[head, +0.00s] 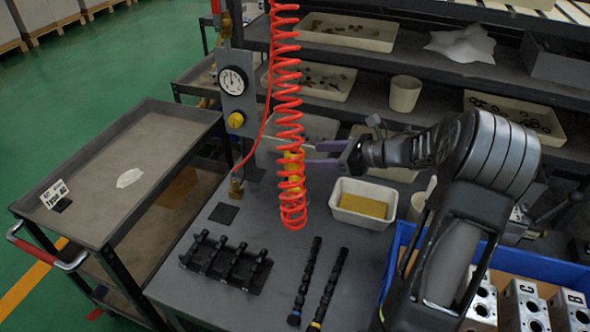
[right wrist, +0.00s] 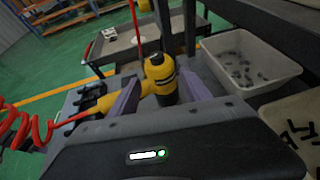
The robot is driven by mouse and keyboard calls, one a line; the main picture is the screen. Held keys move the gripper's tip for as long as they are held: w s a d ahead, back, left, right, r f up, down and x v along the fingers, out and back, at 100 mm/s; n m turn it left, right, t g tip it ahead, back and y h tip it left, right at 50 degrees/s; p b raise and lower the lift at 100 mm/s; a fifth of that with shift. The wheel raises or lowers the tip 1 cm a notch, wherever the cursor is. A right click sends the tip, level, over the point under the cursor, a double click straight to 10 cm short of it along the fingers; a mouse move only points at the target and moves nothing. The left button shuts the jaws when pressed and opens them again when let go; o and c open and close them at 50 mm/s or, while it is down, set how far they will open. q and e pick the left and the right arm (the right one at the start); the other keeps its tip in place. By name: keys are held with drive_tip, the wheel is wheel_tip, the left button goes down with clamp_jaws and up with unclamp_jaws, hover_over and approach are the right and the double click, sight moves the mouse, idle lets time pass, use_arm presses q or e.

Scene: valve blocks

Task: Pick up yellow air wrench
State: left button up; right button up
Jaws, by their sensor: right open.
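The yellow air wrench (right wrist: 160,72) shows in the right wrist view as a yellow and black body with a yellow part reaching left. In the head view the yellow air wrench (head: 291,159) is mostly hidden behind the coils of a red hose (head: 287,95). My right gripper (head: 300,158) reaches in from the right at the wrench. In the right wrist view its two purple fingers (right wrist: 157,84) are open, with the wrench between them. I cannot tell whether either finger touches it. My left gripper is not in view.
A pressure gauge panel (head: 238,85) stands behind the workbench. A white bin with a yellow block (head: 362,204), a black rack (head: 226,262) and two dark rods (head: 318,285) are on the bench. A blue crate (head: 400,240) holds metal valve blocks. A grey cart (head: 110,180) stands left.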

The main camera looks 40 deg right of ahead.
sight(304, 155)
drive_tip(key=shift+x, duration=1.35)
drive_tip(key=shift+p+x, duration=0.7)
drive_tip(key=shift+x, duration=1.9)
clamp_jaws()
drive_tip(key=shift+r, duration=0.15)
